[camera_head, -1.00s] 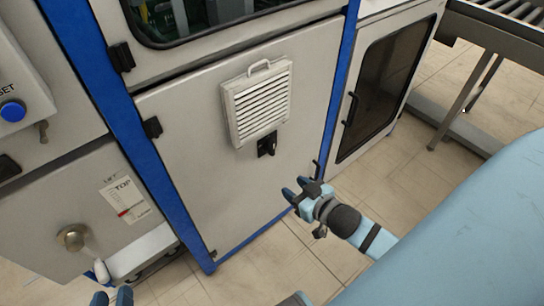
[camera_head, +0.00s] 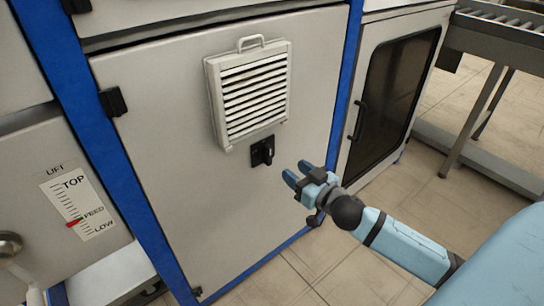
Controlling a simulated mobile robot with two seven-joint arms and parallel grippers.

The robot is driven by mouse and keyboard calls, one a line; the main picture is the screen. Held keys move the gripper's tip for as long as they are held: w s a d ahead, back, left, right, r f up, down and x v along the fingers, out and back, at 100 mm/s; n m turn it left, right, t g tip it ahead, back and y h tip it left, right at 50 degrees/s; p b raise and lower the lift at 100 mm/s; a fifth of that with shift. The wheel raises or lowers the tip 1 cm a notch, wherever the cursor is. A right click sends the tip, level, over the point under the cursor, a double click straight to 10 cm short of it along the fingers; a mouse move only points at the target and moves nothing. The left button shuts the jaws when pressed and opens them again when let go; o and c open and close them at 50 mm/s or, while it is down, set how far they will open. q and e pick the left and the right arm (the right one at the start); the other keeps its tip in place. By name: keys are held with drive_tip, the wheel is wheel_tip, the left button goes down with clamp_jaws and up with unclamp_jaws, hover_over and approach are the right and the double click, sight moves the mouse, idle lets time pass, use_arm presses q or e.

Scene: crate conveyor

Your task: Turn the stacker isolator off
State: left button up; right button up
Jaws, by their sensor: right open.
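A small black rotary switch (camera_head: 262,152), which looks like the isolator, sits on the grey cabinet door (camera_head: 160,130) just below a louvred vent. Its handle sticks out from a dark plate; I cannot read any marking on it. My right gripper (camera_head: 294,176) is light blue with dark blue fingertips. It is open and empty, a short way right of and below the switch, apart from it. My left gripper is not in view.
The louvred vent (camera_head: 250,92) with a top handle is above the switch. Blue frame posts (camera_head: 340,90) edge the door. A lift panel (camera_head: 78,205) with a scale and knob is at the left. A dark-windowed door (camera_head: 395,90) and roller conveyor (camera_head: 500,25) are at the right.

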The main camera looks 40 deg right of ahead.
sight(270, 152)
drive_tip(key=w, duration=0.3)
drive_tip(key=w+b, duration=0.1)
drive_tip(key=w, duration=0.6)
drive_tip(key=shift+a+b, duration=0.3)
drive_tip(key=shift+a, duration=0.1)
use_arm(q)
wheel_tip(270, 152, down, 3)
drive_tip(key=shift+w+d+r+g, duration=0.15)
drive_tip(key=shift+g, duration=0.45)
use_arm(e)
clamp_jaws()
